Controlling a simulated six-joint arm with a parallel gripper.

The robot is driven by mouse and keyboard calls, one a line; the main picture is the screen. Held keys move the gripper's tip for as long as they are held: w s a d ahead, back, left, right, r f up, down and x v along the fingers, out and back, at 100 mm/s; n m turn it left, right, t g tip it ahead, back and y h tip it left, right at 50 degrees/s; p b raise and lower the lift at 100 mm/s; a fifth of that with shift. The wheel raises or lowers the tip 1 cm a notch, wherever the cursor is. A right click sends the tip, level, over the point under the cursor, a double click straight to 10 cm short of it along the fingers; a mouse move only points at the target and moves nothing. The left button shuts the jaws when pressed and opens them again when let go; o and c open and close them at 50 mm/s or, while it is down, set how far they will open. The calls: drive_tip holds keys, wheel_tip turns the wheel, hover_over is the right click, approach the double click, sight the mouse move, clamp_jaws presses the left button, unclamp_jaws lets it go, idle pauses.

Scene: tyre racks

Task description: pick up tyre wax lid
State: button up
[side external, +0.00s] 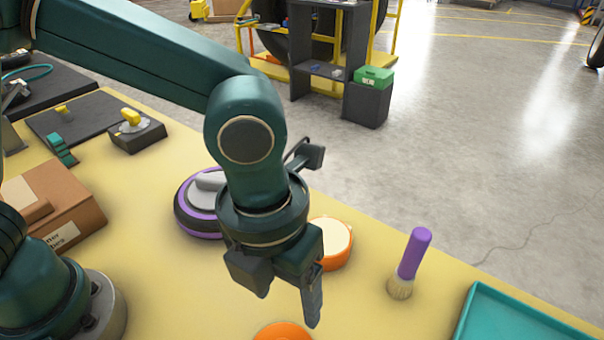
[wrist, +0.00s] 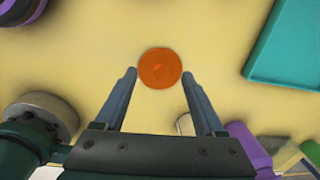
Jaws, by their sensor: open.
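The tyre wax lid, an orange disc (side external: 284,332), lies on the yellow table at the bottom edge of the side view, partly cut off. In the wrist view the lid (wrist: 160,68) shows whole, lying flat with a small round mark at its middle. My gripper (side external: 287,303) points down above the table, open and empty. In the wrist view its two fingertips (wrist: 158,76) stand either side of the lid, apart from it, with the lid just beyond and between them. An open orange tin (side external: 335,241) with cream-coloured wax stands behind my gripper, partly hidden by it.
A purple-handled brush (side external: 411,261) stands upright on the right, beside a teal tray (side external: 515,325). A purple and grey round tool (side external: 192,206) sits behind my arm. A cardboard box (side external: 60,205) stands on the left. The table around the lid is clear.

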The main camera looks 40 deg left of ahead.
sight(280, 330)
drive_tip(key=shift+s+d+f+m+g+y, duration=0.15)
drive_tip(key=shift+s+d+f+m, duration=0.15)
drive_tip(key=shift+s+f, duration=0.3)
drive_tip(key=shift+s+d+f+m+g+y, duration=0.15)
drive_tip(key=shift+s+d+f+m, duration=0.1)
drive_tip(key=shift+s+f, duration=0.45)
drive_tip(key=shift+f, duration=2.4)
clamp_jaws()
